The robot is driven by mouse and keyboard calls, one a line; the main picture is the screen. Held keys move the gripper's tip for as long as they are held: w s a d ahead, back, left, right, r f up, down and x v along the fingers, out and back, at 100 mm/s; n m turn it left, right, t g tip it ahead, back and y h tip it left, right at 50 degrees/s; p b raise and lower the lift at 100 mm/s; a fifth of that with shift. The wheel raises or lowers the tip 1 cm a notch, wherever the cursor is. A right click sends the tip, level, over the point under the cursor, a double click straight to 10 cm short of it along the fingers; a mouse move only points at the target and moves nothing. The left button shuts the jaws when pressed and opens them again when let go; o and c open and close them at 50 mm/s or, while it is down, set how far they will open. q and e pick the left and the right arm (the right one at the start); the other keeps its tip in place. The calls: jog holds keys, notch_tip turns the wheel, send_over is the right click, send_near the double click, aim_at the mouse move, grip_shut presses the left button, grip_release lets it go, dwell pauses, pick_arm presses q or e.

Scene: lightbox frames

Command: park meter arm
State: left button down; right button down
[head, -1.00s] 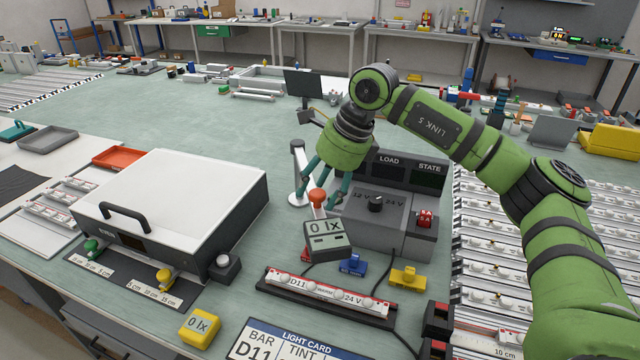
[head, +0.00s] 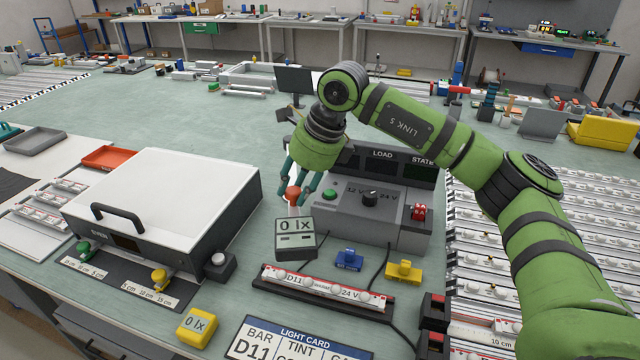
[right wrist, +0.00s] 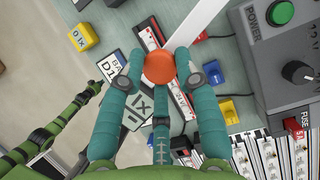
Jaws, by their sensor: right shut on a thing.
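The meter arm has an orange knob (head: 292,195) above a dark grey meter head (head: 296,240) that reads 0 lx. My right gripper (head: 297,192) is shut on the knob from above. In the right wrist view its teal fingers close around the orange knob (right wrist: 159,67). The white bar of the arm (right wrist: 197,28) runs up and right from there, and the meter (right wrist: 140,108) is partly hidden behind the fingers. In the head view the meter is above and behind the D11 light bar (head: 322,288), and most of the white bar is hidden. My left gripper does not show clearly.
A large white-lidded box (head: 165,195) stands to the left. A yellow 0 lx block (head: 197,327) sits near the front edge.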

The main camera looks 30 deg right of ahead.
jog(key=w+a+m+t+h+b, duration=0.1)
jog(key=w+a+m, duration=0.3)
jog(key=a, duration=0.5)
jog(key=shift+w+a+r+m, duration=0.15)
jog(key=shift+w+r+m, duration=0.2)
jog(key=shift+w, duration=0.75)
jog(key=shift+f, duration=0.1)
jog(key=c, duration=1)
grip_release()
jog(key=shift+o, duration=0.5)
jog(key=shift+s, duration=0.1)
jog(key=shift+f, duration=0.1)
jog(key=v, duration=1.2)
jog(key=shift+s, duration=0.15)
